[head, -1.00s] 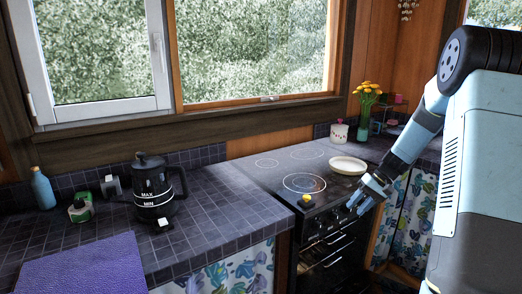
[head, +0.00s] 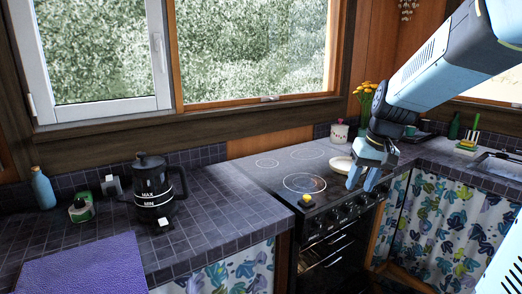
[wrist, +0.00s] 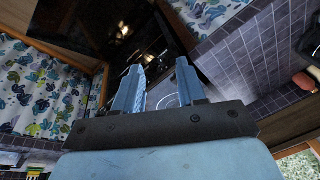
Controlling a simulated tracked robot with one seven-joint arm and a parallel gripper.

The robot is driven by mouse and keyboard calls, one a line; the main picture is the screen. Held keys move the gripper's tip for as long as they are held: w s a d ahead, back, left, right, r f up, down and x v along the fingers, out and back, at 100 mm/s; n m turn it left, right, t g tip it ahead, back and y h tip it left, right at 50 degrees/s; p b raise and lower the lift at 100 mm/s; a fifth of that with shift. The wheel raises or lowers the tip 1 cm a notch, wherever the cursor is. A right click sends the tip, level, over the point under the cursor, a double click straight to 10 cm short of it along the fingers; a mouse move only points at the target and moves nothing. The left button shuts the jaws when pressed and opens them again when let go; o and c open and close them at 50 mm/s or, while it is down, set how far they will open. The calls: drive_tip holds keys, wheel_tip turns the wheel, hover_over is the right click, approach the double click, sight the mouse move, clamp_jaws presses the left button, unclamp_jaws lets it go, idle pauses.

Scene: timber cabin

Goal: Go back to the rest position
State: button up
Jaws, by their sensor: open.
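A black kettle (head: 153,190) stands on the left counter, with a purple mat (head: 85,266) in front. A yellow item (head: 306,199) sits at the stove's front edge. A flower vase (head: 364,112) and a white pot (head: 339,133) stand behind. The sink (head: 497,165) is at right.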

drive_tip(key=s+r+t+h, duration=0.1)
drive_tip(key=s+r, duration=0.1)
drive_tip(key=s, duration=0.6)
drive_tip(key=s+a+r+t, duration=0.1)
drive_tip(key=s+r+t, duration=0.1)
drive_tip(key=s, duration=0.6)
drive_tip(key=shift+a+h, duration=0.25)
drive_tip(key=shift+h, duration=0.15)
drive_tip(key=shift+d, duration=0.15)
